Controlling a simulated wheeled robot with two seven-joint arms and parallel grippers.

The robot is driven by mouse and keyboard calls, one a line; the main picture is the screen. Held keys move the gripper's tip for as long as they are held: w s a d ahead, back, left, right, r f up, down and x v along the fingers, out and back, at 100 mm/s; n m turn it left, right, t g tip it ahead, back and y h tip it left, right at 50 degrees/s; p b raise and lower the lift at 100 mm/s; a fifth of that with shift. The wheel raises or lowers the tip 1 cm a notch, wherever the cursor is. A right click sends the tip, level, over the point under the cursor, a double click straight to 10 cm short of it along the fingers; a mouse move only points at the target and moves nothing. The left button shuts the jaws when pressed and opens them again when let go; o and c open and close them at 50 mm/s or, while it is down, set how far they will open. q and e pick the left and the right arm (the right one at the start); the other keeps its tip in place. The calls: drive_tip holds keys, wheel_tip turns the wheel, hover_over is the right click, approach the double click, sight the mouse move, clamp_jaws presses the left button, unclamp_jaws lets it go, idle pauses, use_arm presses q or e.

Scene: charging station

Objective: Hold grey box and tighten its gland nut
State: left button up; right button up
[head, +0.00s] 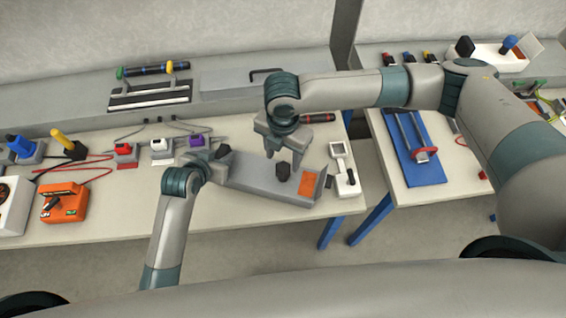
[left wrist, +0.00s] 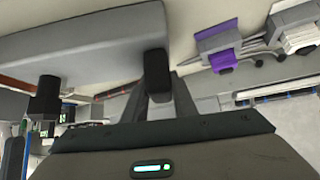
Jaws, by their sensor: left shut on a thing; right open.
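The grey box (head: 255,178) lies on the left table with an orange patch (head: 307,183) near its right end. Its black gland nut (head: 283,172) sticks up on the box. My left gripper (head: 219,160) is shut on the left end of the box. In the left wrist view, a dark fingertip presses at the edge of the box (left wrist: 90,45), and a black knob that looks like the gland nut (left wrist: 45,96) shows at left. My right gripper (head: 283,154) is open, pointing down just above the gland nut; whether it touches the nut is unclear.
A small white-framed device (head: 343,168) stands close to the box's right end. Coloured connectors, including a purple one (head: 196,141), stand behind and left. An orange unit (head: 64,203) is at far left. A blue board (head: 410,150) lies on the right table, across a gap.

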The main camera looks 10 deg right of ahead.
sight(283, 167)
drive_tip(key=shift+f, duration=2.2)
drive_tip(key=c, duration=1)
